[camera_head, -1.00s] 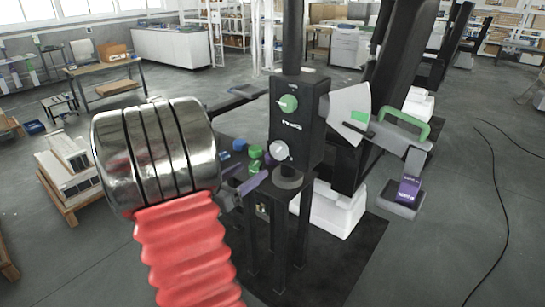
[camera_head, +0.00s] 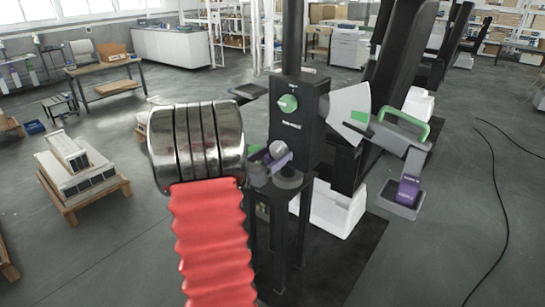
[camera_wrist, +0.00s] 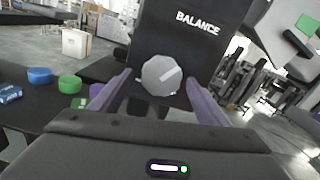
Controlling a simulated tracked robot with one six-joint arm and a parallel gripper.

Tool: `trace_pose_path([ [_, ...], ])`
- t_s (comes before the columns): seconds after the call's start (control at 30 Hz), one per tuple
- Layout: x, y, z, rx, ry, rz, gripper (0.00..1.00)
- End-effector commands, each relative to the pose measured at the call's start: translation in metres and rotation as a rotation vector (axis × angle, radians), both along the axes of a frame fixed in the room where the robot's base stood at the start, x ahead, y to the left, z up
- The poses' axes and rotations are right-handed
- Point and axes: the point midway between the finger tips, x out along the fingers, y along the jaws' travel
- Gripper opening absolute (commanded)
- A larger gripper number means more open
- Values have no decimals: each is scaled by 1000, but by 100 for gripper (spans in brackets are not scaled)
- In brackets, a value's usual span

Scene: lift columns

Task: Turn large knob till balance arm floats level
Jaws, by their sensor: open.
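The large light-grey knob (camera_head: 278,149) is low on the front of a black balance box (camera_head: 312,130). In the wrist view the knob (camera_wrist: 160,75) shows a pale bar slanting up to the right, under the word BALANCE. My gripper (camera_wrist: 157,92) is open, with one purple finger on each side of the knob; contact cannot be told. In the head view my gripper (camera_head: 268,164) is partly hidden behind my own wrist. The balance arm (camera_head: 397,141) slopes down to the right in the picture, by a white plate (camera_head: 349,110) with a green mark.
A smaller green knob (camera_head: 288,103) sits above the large one. Blue (camera_wrist: 40,75) and green (camera_wrist: 69,84) round pieces lie left of my gripper.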

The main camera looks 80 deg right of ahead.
Motion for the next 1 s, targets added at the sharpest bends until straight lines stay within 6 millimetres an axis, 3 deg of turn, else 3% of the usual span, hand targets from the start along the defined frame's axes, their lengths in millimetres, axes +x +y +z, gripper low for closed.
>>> trace_pose_path([
  [0.27,0,-2,0,0,0,1,69],
  [0.87,1,-1,0,1,0,4,28],
  [1.0,3,1,0,0,-2,6,27],
])
